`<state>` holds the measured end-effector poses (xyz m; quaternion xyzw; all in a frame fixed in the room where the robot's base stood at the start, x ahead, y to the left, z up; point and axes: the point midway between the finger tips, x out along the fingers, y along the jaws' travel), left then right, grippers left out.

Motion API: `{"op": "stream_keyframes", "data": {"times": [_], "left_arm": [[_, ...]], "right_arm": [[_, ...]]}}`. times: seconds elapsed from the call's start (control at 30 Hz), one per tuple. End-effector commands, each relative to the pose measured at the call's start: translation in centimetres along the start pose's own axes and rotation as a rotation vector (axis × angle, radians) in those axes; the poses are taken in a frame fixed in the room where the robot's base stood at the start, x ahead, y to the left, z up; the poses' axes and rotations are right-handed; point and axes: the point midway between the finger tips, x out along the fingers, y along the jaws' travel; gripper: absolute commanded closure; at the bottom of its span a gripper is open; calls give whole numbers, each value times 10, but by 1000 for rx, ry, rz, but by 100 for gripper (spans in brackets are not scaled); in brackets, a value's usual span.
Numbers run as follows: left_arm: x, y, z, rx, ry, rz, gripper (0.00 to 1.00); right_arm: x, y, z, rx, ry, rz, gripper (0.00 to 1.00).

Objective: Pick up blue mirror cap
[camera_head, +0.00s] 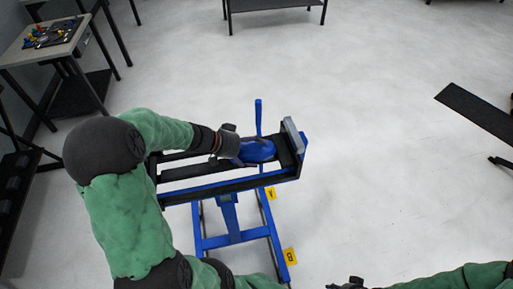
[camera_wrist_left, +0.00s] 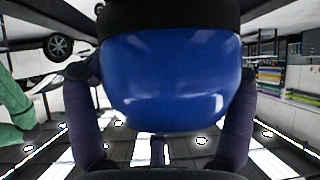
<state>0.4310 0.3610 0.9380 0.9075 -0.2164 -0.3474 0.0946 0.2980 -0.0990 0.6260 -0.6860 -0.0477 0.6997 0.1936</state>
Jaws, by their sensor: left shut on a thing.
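The blue mirror cap (camera_head: 259,152) is at the right end of a blue stand with black padded rails (camera_head: 185,172). My left gripper (camera_head: 247,146) reaches it from the left and is shut on it. In the left wrist view the glossy cap (camera_wrist_left: 172,82) fills the middle, with a dark finger on each side. I cannot tell whether the cap still touches the stand. Part of my right arm shows at the bottom right, with its dark end (camera_head: 352,284) at the frame edge; its fingers cannot be made out.
A blue upright post (camera_head: 259,118) rises just behind the cap. A grey end plate (camera_head: 293,136) stands to its right. A side table (camera_head: 42,48) with small items is at the upper left. A black bench (camera_head: 478,112) is at the right. The floor around the stand is mostly clear.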

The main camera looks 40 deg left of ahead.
Motion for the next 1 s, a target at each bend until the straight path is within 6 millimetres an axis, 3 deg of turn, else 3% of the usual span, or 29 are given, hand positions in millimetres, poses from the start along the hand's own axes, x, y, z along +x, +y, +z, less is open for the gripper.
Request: {"op": "stream_keyframes", "data": {"times": [0.37, 0.67, 1.0], "left_arm": [[-20, 11, -26, 1, 1, 0, 55], [-65, -20, -91, 2, 1, -2, 55], [-85, -72, -127, 0, 1, -1, 55]], "right_arm": [[-28, -10, 1, 0, 0, 0, 56], [-68, -24, 2, 0, 0, 0, 56], [-89, -32, 3, 0, 0, 0, 56]]}}
